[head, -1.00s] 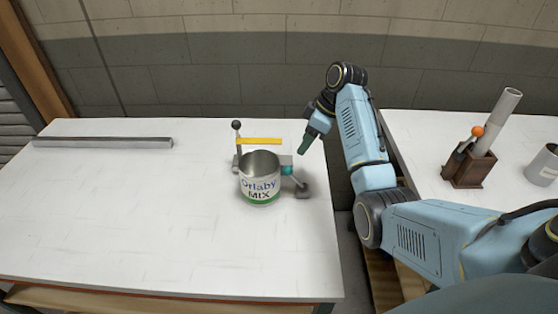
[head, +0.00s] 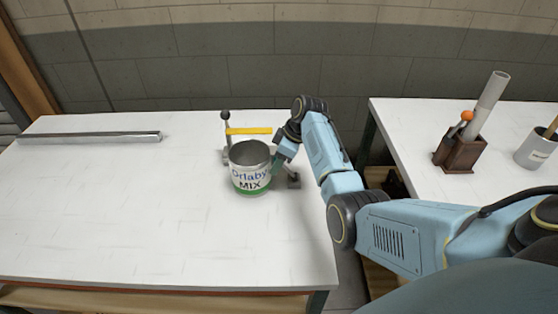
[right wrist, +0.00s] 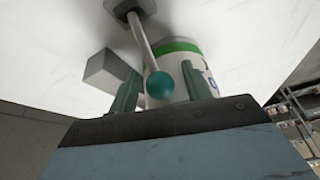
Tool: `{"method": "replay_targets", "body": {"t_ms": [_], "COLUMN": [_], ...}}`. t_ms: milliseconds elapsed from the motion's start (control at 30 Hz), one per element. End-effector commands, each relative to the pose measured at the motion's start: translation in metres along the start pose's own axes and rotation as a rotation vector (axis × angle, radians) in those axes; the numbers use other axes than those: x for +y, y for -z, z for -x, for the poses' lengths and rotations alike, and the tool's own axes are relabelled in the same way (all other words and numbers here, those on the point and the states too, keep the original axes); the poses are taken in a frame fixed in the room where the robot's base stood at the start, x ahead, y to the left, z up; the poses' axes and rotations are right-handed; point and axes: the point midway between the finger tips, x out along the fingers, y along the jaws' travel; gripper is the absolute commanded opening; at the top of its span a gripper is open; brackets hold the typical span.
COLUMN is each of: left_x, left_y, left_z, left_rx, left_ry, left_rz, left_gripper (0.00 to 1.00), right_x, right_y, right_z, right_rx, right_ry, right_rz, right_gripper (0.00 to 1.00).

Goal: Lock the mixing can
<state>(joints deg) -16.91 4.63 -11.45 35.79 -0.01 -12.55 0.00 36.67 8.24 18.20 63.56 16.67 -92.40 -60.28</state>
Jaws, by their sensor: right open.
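The mixing can (head: 249,170) is an open metal can labelled "Orlaby MIX" with a green band, standing upright on the white table. Behind it are a yellow bar (head: 249,131) and an upright lever with a dark ball (head: 225,116). My right gripper (head: 279,163) is at the can's right side, open. In the right wrist view, a teal ball (right wrist: 160,85) on a grey rod (right wrist: 143,36) lies between its two green fingers, with the can (right wrist: 187,62) behind. I cannot tell whether the fingers touch the ball. My left gripper is not in view.
A long metal bar (head: 90,137) lies at the table's (head: 120,220) back left. A gap separates this table from the right one, which holds a brown wooden holder (head: 461,153) and a grey cup (head: 537,149).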

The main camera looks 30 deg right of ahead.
Motion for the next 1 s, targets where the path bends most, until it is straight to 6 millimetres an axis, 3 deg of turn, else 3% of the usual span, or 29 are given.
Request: {"method": "replay_targets", "body": {"t_ms": [133, 500, 1000], "left_x": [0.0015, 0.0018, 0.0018], "left_y": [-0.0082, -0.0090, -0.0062], "left_z": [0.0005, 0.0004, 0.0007], "left_rx": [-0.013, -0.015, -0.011], "left_ry": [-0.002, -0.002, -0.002], "left_rz": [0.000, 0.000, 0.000], "left_gripper": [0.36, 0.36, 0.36], "right_x": [0.0001, 0.0001, 0.0024], "right_y": [0.0002, 0.0001, 0.0075], "right_z": [0.0004, 0.0006, 0.0020], "right_rx": [0.000, 0.000, 0.091], "right_ry": [0.000, 0.000, 0.031], "right_rz": [0.000, 0.000, 0.008], "right_gripper": [0.46, 0.00, 0.00]}}
